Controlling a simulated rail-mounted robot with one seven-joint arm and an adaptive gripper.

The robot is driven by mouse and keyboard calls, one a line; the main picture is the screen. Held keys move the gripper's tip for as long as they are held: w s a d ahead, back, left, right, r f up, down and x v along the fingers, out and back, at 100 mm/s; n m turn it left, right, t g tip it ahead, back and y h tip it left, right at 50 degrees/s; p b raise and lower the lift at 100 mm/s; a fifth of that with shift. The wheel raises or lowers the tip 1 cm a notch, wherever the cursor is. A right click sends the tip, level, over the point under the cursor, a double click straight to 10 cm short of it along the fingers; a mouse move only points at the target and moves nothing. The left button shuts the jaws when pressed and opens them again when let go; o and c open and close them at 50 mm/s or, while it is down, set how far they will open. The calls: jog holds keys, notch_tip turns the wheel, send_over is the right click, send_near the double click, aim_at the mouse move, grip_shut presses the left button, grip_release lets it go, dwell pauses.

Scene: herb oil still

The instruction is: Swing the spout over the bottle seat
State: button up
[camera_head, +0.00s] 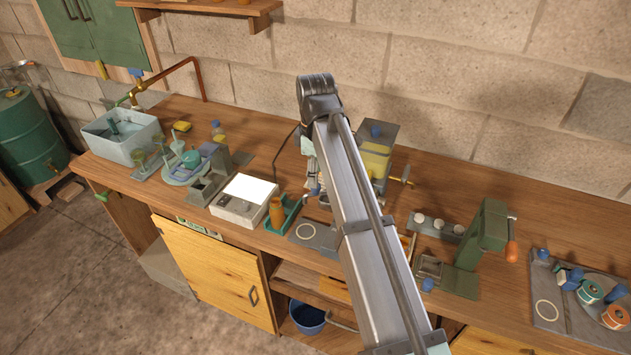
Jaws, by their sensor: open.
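A still-like unit with a yellow vessel (375,162), a grey top with a blue knob (376,130) and a brass side valve (405,181) stands at the back middle of the bench, partly behind my arm. I cannot make out the spout; a small blue part (313,192) shows beside my arm above the plate.
An orange bottle (276,212) stands in a green holder beside a white-topped scale (244,195). A green press (486,235) with an orange handle stands right of my arm. A tray (561,323) with spools is far right, a sink (122,135) far left.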

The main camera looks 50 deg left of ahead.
notch_tip(320, 180, up, 8)
jog(key=shift+f, duration=0.2)
dwell(0.4)
